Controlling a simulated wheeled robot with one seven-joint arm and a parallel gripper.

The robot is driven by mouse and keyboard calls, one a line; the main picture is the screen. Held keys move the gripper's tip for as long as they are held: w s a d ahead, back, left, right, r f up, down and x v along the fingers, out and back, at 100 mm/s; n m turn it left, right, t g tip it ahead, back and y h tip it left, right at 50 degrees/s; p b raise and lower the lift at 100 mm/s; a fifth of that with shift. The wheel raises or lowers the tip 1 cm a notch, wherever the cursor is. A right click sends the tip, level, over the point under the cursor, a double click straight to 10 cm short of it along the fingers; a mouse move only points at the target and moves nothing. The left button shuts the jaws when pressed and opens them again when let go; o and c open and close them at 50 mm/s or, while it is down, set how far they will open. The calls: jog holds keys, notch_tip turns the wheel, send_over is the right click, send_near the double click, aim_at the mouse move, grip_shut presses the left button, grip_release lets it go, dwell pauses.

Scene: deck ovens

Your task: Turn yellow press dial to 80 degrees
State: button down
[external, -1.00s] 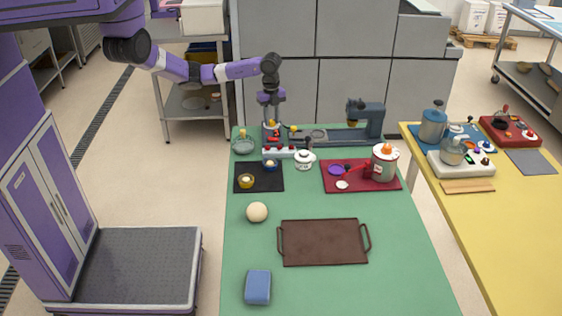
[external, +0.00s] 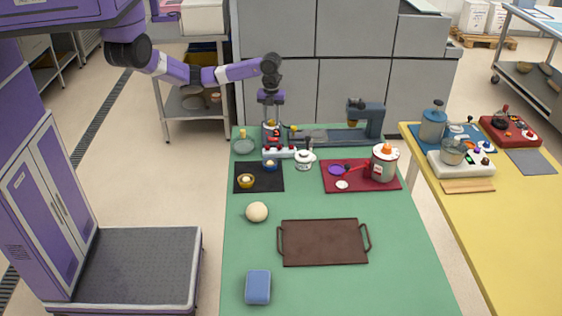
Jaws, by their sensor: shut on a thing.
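The blue-grey press (external: 340,136) stands along the far edge of the green table. My gripper (external: 271,123) points straight down over its left end. The fingers are shut around the yellow press dial (external: 273,123), of which only a small patch of yellow shows between them. The dial's pointer and any angle marks are too small or hidden to read. A second small yellow part (external: 293,128) sits just right of my gripper.
A dark mat (external: 259,187) and a red tray (external: 361,187) lie in front.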

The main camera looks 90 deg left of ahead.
aim_at(272, 121)
dwell(0.3)
jog(key=c, duration=1.1)
grip_release()
jog(key=shift+o, duration=0.2)
jog(key=shift+r, duration=0.1)
notch_tip(272, 121, up, 8)
jog(key=shift+f, duration=0.15)
